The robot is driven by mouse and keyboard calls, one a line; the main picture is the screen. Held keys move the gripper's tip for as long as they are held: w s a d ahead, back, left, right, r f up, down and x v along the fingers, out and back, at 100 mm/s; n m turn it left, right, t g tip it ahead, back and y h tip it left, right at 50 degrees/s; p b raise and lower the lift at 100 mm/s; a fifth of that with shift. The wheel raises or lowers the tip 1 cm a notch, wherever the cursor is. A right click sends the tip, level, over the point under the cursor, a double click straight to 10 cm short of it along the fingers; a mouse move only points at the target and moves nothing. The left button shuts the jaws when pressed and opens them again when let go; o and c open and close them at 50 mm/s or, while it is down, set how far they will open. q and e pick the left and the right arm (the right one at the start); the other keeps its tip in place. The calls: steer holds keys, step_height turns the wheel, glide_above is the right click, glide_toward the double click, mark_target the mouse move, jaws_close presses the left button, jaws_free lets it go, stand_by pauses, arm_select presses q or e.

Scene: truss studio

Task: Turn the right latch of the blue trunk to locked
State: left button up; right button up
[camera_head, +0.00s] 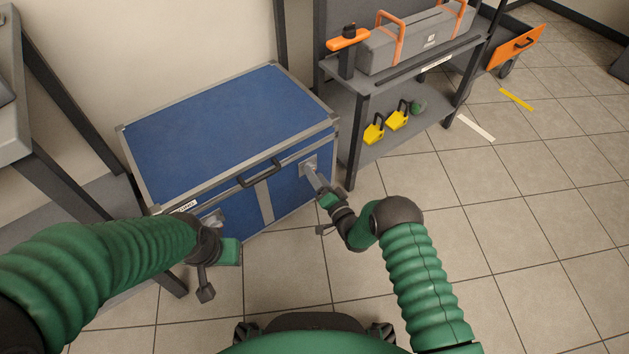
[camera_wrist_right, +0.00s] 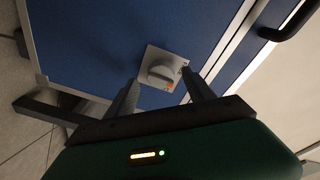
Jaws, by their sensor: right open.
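The blue trunk (camera_head: 225,130) stands on the tiled floor with its lid closed. Its right latch (camera_head: 309,166) is a small metal plate with a knob on the front face; the right wrist view shows the knob (camera_wrist_right: 160,73) close up. My right gripper (camera_head: 318,182) is open at this latch. In the right wrist view its two fingers (camera_wrist_right: 160,95) point at the plate, one on either side of the knob's near end. I cannot tell whether they touch it. My left gripper (camera_head: 208,270) hangs in front of the trunk's left latch (camera_head: 212,218), which is partly hidden; its jaws are not clear.
A black handle (camera_head: 260,174) sticks out from the trunk front, left of the right latch. A grey shelf unit (camera_head: 362,100) with a toolbox and yellow padlocks stands close on the right. Another rack (camera_head: 60,190) stands on the left. The floor at right is clear.

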steer(key=shift+w+a, duration=0.35)
steer(key=shift+w, duration=0.2)
jaws_close()
steer(key=shift+d, duration=0.1)
steer(key=shift+d+f+m+g+y+b, duration=0.15)
steer(key=shift+m+g+b, duration=0.35)
steer(key=shift+m, duration=2.25)
steer(key=shift+r+m+g+y+b, duration=0.1)
steer(key=shift+m+g+y+b, duration=0.4)
steer(key=shift+m, duration=2.2)
steer(key=shift+d+f+m+g+h+b, duration=0.1)
steer(key=shift+m+g+b, duration=0.4)
steer(key=shift+m, duration=2.25)
